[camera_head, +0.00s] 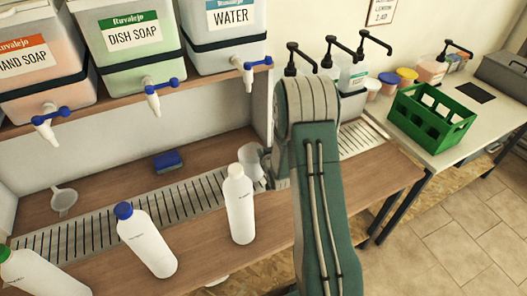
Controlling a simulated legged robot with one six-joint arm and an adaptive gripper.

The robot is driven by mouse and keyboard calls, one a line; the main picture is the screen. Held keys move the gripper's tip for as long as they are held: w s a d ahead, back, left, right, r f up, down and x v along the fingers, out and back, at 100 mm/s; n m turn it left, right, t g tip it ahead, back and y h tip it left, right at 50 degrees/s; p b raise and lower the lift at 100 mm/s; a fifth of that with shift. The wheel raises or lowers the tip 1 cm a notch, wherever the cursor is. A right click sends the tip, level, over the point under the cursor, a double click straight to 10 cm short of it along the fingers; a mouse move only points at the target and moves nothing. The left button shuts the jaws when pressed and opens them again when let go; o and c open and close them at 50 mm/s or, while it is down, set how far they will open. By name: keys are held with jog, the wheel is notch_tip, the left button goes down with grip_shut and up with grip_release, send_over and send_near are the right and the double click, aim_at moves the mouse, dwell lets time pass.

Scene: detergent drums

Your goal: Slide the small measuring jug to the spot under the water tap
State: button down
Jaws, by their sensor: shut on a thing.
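The small measuring jug (250,157) is a translucent grey cup on the slotted metal drip strip (180,201), partly hidden behind a white bottle (239,207). The water tap (247,73), white with a blue handle, hangs from the WATER drum (229,42) on the shelf. The jug shows below this tap in the picture; exact alignment in depth cannot be told. My gripper (270,165) is at the jug's right side, shut on it, mostly hidden behind my green arm. The fingertips do not show clearly.
A blue-capped bottle (146,239) and a green-capped bottle (36,274) stand at the front left. A funnel (63,200) and blue sponge (167,161) lie left of the jug. Pump bottles (352,76) and a green crate (431,118) stand to the right.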

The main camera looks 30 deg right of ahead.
jog(key=c, duration=0.6)
grip_release()
jog(key=shift+c, duration=0.2)
jog(key=v, duration=1.1)
jog(key=shift+s, duration=0.4)
jog(key=shift+r, duration=0.1)
